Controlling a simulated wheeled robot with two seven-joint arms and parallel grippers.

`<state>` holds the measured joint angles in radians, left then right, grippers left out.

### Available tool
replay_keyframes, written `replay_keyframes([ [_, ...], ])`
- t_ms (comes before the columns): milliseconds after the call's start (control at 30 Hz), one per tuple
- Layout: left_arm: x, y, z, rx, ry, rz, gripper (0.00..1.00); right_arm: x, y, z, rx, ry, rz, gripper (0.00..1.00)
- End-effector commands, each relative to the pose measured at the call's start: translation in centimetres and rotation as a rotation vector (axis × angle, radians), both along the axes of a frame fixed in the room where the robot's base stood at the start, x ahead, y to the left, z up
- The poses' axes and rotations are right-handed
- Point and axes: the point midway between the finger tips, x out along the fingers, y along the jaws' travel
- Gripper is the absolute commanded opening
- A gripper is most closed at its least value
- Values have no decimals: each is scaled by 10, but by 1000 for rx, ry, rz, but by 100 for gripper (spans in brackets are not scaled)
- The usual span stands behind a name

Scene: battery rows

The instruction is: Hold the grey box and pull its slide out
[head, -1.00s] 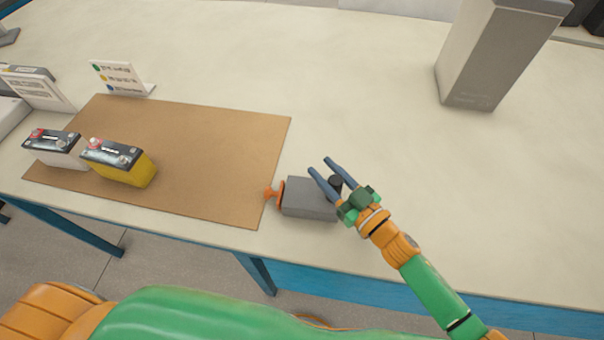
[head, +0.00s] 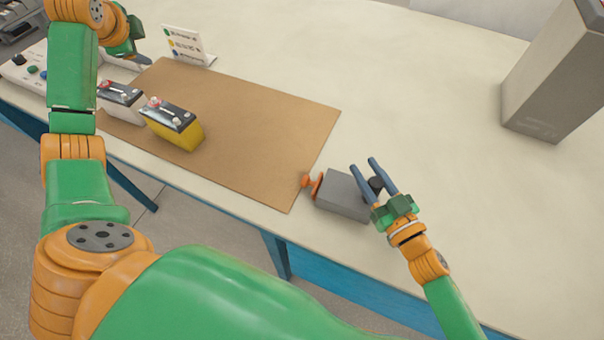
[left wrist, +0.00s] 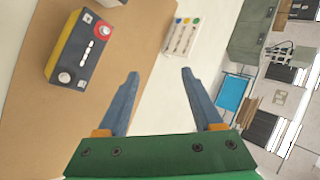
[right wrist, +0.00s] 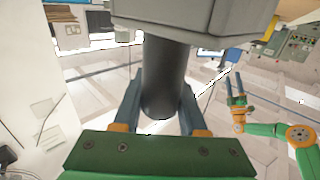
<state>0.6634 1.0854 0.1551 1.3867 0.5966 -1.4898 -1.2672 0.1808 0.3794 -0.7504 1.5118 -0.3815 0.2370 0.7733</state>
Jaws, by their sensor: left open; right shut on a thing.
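The grey box (head: 343,196) lies near the table's front edge, just right of the brown mat. An orange handle (head: 312,184) sticks out of its left end. My right gripper (head: 376,180) is shut on the box's black knob (head: 376,185) at the right end. The right wrist view shows this knob as a dark cylinder (right wrist: 163,80) between the fingers, with the grey box (right wrist: 195,18) above it. My left gripper (head: 142,62) is open and empty at the far left, well away from the box; its fingers show apart in the left wrist view (left wrist: 160,85).
A yellow battery (head: 176,127) and a white battery (head: 121,103) stand on the brown mat (head: 260,125). A small sign (head: 187,45) stands behind it. A tall grey block (head: 553,75) is at the back right. The table between is clear.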

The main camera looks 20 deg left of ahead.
Motion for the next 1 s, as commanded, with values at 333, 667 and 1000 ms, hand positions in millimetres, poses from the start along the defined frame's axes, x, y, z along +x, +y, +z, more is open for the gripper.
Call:
replay_keyframes([
  [333,2,-291,-115,-577,488,-641,67,0,0,1,1,-1,0,0],
  [667,-26,-351,-153,-654,637,-775,67,0,0,0,0,0,0,0],
  [1000,-23,-380,-224,-653,633,-771,67,0,0,0,0,0,1,0],
])
